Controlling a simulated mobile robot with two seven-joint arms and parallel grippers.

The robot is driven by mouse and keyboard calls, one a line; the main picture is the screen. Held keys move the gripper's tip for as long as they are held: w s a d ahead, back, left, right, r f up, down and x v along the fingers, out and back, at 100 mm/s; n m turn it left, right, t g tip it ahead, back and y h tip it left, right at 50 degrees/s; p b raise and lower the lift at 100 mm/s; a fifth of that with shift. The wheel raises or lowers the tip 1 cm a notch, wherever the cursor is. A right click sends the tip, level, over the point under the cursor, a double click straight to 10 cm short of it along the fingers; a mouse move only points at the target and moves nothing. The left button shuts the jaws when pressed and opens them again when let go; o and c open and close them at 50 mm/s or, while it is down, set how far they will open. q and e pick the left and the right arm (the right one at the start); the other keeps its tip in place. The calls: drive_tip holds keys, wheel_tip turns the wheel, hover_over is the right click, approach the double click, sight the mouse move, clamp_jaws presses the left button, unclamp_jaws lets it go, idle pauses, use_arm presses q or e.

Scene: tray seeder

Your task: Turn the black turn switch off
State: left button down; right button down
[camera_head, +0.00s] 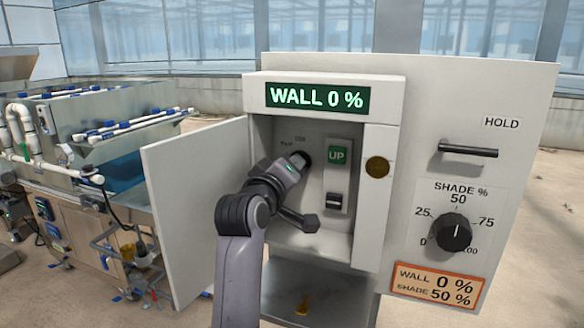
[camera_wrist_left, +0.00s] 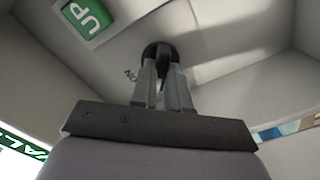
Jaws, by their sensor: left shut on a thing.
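The black turn switch (camera_wrist_left: 160,50) sits on the back wall inside the open control box. In the wrist view its round base shows behind the fingers, and its handle stands between them. My left gripper (camera_wrist_left: 160,82) is shut on the switch's handle. In the head view the left gripper (camera_head: 299,161) reaches into the box at the switch (camera_head: 305,157), whose base is partly hidden. Small lettering beside the switch is partly hidden, so I cannot read which position it points to. My right gripper is not in view.
A green UP indicator (camera_head: 338,155) and a small rocker (camera_head: 334,203) sit right of the switch. The box door (camera_head: 190,200) stands open at the left. A SHADE dial (camera_head: 453,233) and HOLD handle (camera_head: 468,149) are on the panel. A display reads WALL 0 % (camera_head: 317,97).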

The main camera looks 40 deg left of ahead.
use_arm(q)
drive_tip(key=shift+n, duration=0.9)
drive_tip(key=c, duration=1.1)
unclamp_jaws()
